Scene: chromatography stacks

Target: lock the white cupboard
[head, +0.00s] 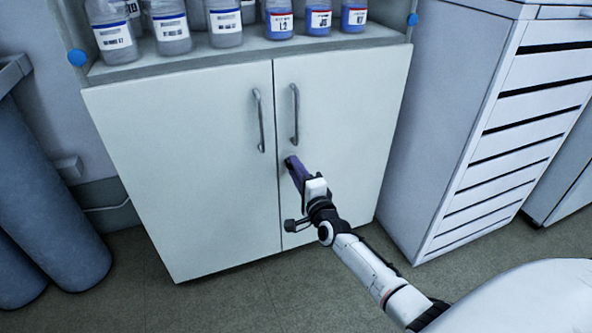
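The white cupboard (190,170) stands in front of me with both doors closed. The left door handle (259,120) and right door handle (294,114) are upright grey bars on either side of the centre seam. My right gripper (297,172) reaches up from the lower right to the right door, just below its handle. A dark purple part shows at its tip, against or very close to the door near the seam. I cannot tell whether this is a finger or a held thing. Any lock or key there is hidden. My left gripper is out of view.
Several labelled bottles (226,22) stand on the open shelf above the doors. A white drawer cabinet (450,130) stands close on the right. Grey cylinders (50,220) stand at the left. The floor (230,300) before the cupboard is clear.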

